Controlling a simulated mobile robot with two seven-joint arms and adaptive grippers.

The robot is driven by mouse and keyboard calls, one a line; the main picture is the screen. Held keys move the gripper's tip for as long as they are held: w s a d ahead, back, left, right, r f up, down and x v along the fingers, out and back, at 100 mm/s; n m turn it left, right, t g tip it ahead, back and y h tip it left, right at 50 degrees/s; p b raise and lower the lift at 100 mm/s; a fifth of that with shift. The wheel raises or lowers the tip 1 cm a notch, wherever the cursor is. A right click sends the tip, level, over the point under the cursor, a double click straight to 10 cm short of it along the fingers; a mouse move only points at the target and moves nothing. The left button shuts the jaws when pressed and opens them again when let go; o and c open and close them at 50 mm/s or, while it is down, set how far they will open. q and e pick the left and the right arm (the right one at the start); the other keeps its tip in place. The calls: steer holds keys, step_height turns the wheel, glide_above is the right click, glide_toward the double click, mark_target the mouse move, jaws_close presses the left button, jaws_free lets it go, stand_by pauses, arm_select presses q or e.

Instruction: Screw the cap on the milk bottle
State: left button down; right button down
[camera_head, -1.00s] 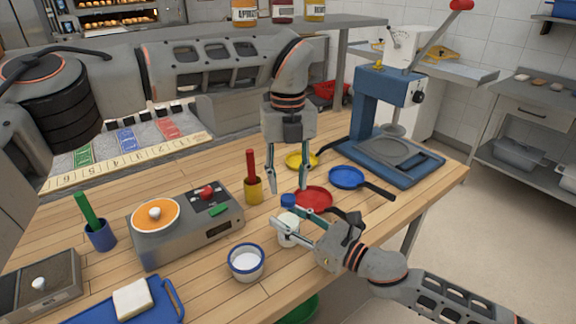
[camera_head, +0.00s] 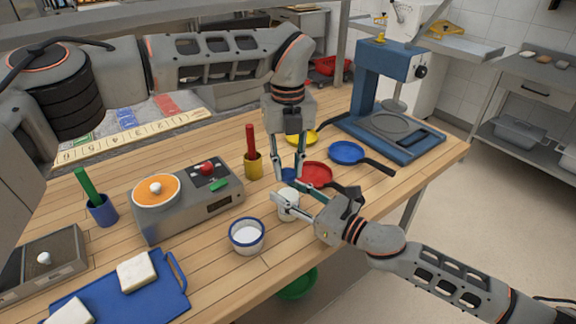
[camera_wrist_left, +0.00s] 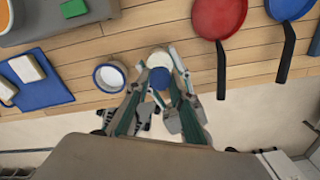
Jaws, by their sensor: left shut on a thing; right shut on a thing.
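The white milk bottle (camera_head: 288,206) stands upright near the table's front edge, with the blue cap (camera_head: 288,174) at its top. My right gripper (camera_head: 289,195) comes in from the right and is shut on the bottle's upper part. My left gripper (camera_head: 289,179) points down from above, shut on the cap with one finger on each side. In the left wrist view the cap (camera_wrist_left: 160,78) sits between the fingertips, with the white bottle (camera_wrist_left: 159,59) just behind it. The fingers partly hide the cap's lower edge, so I cannot tell how it seats.
A blue-rimmed white bowl (camera_head: 247,236) stands left of the bottle. A red pan (camera_head: 316,175) and a blue pan (camera_head: 347,152) lie to the right. A yellow cup (camera_head: 253,166) with a red-handled tool is behind left. A grey scale-like device (camera_head: 188,210) stands farther left.

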arm_select(q)
steer(key=m, duration=1.1)
steer(key=shift+m, duration=0.3)
steer(key=c, duration=1.7)
jaws_free()
step_height(320, 180, up, 12)
arm_select(e)
steer(key=c, duration=1.2)
jaws_free()
steer(key=shift+c, duration=0.2)
